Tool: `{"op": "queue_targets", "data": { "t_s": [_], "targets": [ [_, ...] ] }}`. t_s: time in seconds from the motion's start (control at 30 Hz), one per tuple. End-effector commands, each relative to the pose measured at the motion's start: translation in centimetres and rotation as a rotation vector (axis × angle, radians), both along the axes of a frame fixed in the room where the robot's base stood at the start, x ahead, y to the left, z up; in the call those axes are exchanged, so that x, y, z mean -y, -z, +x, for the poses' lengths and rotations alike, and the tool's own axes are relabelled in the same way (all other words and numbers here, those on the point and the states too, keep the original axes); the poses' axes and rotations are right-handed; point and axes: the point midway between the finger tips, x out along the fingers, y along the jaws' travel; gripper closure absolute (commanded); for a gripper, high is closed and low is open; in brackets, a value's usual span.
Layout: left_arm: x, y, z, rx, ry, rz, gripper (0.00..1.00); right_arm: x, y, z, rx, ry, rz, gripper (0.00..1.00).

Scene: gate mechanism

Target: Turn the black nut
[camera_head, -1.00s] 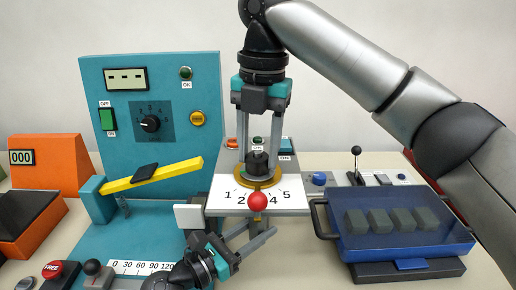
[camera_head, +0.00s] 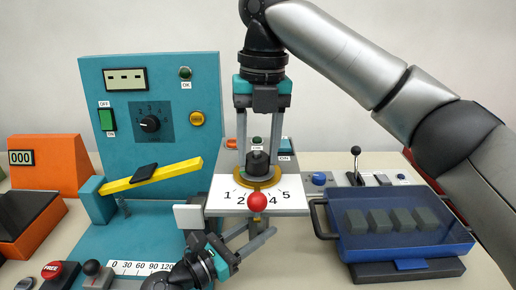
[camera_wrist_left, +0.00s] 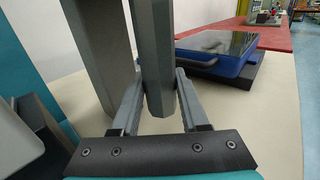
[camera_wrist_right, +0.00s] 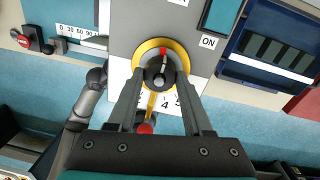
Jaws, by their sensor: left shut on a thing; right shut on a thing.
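The black nut (camera_head: 258,162) stands upright on a gold ring (camera_head: 257,182) above the white numbered plate (camera_head: 227,191). My right gripper (camera_head: 261,158) comes down from above and is shut on the nut; its two fingers lie either side of it. My left gripper (camera_head: 257,233) is low, in front of the plate. In the left wrist view it is shut on a grey bar (camera_wrist_left: 155,75); the bar's top is out of frame.
A red ball (camera_head: 257,201) on a yellow rod juts out at the plate's front. A teal panel (camera_head: 95,83) with a yellow lever (camera_head: 182,168) stands at left. A blue lidded tray (camera_head: 350,249) is at right.

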Motion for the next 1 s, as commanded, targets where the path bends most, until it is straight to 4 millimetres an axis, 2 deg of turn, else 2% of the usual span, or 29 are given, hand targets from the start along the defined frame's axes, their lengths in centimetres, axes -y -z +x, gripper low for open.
{"op": "queue_targets", "data": {
  "t_s": [0.27,0.3,0.53,0.83,1.0],
  "targets": [
    [0.0,0.0,0.0,-0.001,-0.001,0.000,1.00,0.0,-0.1,0.0,0.001,0.000,0.002,1.00],
    [0.0,0.0,0.0,-0.001,-0.001,0.000,1.00,0.0,-0.1,0.0,0.001,0.000,0.002,0.46],
    [0.0,0.0,0.0,-0.001,-0.001,-0.001,1.00,0.0,-0.1,0.0,0.001,0.001,0.001,0.20],
    [0.0,0.0,0.0,-0.001,-0.001,-0.001,1.00,0.0,-0.2,0.0,0.001,0.002,0.000,0.20],
    [0.0,0.0,0.0,-0.001,-0.001,-0.001,1.00,0.1,-1.6,0.1,0.004,0.002,-0.001,0.20]
  ]
}}
